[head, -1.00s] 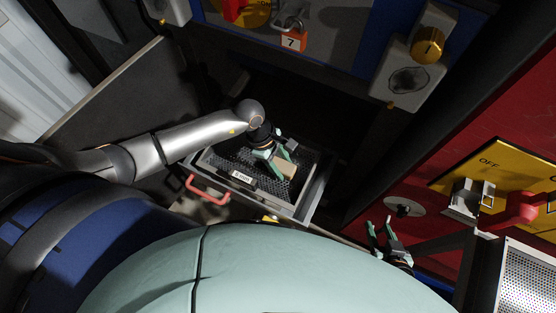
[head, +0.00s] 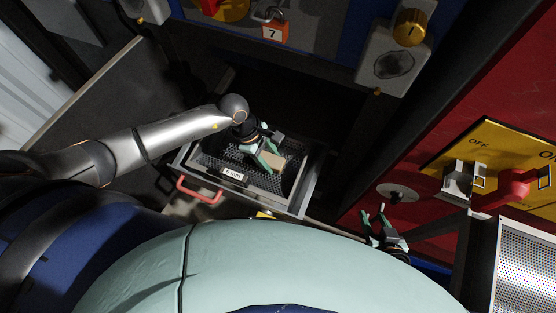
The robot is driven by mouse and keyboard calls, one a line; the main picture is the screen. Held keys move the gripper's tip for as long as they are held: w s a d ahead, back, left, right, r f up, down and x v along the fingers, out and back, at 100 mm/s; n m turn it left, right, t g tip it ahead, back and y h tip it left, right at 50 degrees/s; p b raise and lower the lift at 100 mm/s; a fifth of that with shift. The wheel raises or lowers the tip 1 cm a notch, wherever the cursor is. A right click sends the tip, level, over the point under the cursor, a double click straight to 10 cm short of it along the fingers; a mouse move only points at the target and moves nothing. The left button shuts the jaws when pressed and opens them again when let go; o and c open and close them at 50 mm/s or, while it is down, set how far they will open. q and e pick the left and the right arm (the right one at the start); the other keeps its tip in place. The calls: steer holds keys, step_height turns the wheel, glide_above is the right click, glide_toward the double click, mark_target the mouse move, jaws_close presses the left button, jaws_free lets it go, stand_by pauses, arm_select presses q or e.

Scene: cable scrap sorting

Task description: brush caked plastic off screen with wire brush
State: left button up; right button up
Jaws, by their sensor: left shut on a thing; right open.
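The screen (head: 215,158) is a dark perforated mesh in a grey metal frame, like a drawer, with a red handle and a white label on its front. My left gripper (head: 270,158) is over the mesh and shut on a tan block-like thing, which looks like the wooden body of the wire brush (head: 272,161). Its bristles are hidden beneath it, and I cannot tell whether it touches the mesh. Caked plastic cannot be made out on the dark mesh. My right gripper (head: 374,221) is open and empty at the lower right, well apart from the screen.
A red handle (head: 198,192) sticks out at the front of the screen frame. A padlock tagged 7 (head: 274,32) hangs on the panel behind. At right are a red cabinet with a yellow switch plate (head: 490,150) and a perforated metal panel (head: 525,265).

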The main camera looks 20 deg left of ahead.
arm_select(q)
steer(key=shift+w+a+f+b, duration=0.15)
steer(key=shift+a+b, duration=0.2)
steer(key=shift+a, duration=1.05)
steer(key=shift+w+a+r+b, duration=0.1)
steer(key=shift+a+b, duration=0.25)
steer(key=shift+a, duration=1)
steer(key=shift+w+a, duration=0.1)
steer(key=shift+a, duration=0.85)
steer(key=shift+w+a+b, duration=0.1)
steer(key=shift+a+b, duration=0.8)
steer(key=shift+a, duration=0.7)
